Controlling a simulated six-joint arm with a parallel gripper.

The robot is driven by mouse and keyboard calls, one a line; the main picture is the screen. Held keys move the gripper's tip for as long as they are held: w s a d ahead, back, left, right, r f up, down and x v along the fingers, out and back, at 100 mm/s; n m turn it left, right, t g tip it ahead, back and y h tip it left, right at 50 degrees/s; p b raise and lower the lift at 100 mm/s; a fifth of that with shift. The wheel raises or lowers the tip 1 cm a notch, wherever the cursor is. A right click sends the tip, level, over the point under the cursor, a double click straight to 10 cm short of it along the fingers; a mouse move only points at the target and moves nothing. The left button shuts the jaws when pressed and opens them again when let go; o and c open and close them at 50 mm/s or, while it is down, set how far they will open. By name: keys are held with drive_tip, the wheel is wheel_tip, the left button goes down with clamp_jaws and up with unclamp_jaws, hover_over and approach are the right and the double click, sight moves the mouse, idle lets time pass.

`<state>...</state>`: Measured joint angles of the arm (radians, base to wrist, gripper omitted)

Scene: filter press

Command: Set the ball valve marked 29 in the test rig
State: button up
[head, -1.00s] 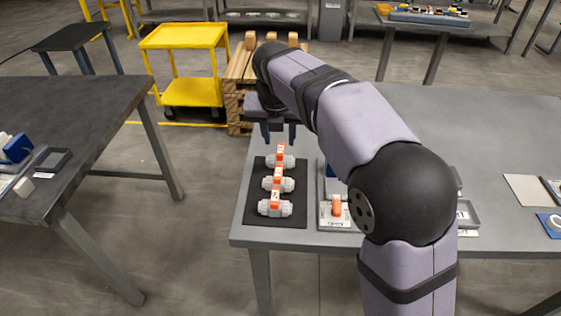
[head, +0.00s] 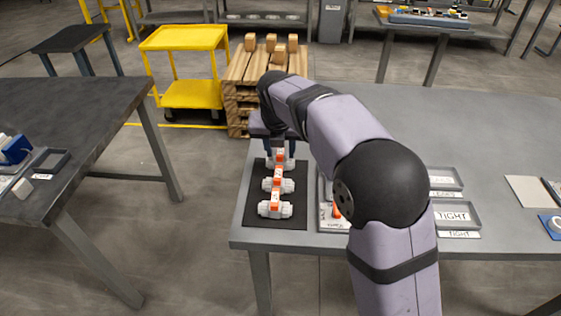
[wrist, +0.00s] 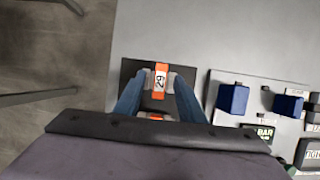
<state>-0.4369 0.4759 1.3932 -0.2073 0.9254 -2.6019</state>
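Three white ball valves with orange handles stand in a column on a black mat (head: 255,215). The far valve (head: 279,163) is between the fingers of my gripper (head: 280,150). In the wrist view, its orange handle (wrist: 160,74) has a white label that seems to read 29 upside down. My gripper's blue fingers (wrist: 158,104) are apart on either side of this valve, with no clear grip on it. The middle valve (head: 278,185) and the near valve (head: 275,207) stand free. The test rig shows in the wrist view as a pale plate with blue blocks (wrist: 233,98); my arm mostly hides it in the head view.
Two grey trays lie right of my arm; the nearer tray (head: 474,215) has a TIGHT label. A dark display marked BAR (wrist: 262,133) is by the blue blocks. The table's back right is clear. A yellow cart (head: 186,40) stands behind.

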sight(280, 152)
clamp_jaws()
wheel_tip(280, 152, up, 10)
drive_tip(key=p, duration=0.2)
idle(0.5)
